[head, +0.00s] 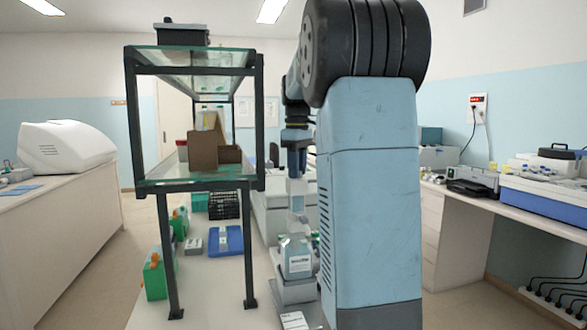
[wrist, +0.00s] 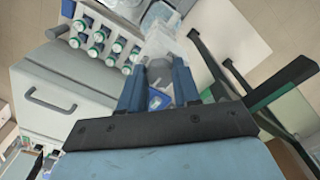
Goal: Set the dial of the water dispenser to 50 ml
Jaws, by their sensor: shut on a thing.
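In the wrist view the two blue fingers of my gripper (wrist: 158,78) are closed on a small grey part, which looks like the dial (wrist: 158,67) of the dispenser. The clear body of the dispenser shows beside the fingertips. The dial's scale and setting cannot be read, and the fingers hide part of it.
A glass shelf (head: 190,183) on dark posts stands left of my arm, with a brown cardboard box (head: 203,152) on it. A blue tray (head: 226,241) and green boxes (head: 154,277) are below. A rack of several capped vials (wrist: 104,38) is near the dispenser.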

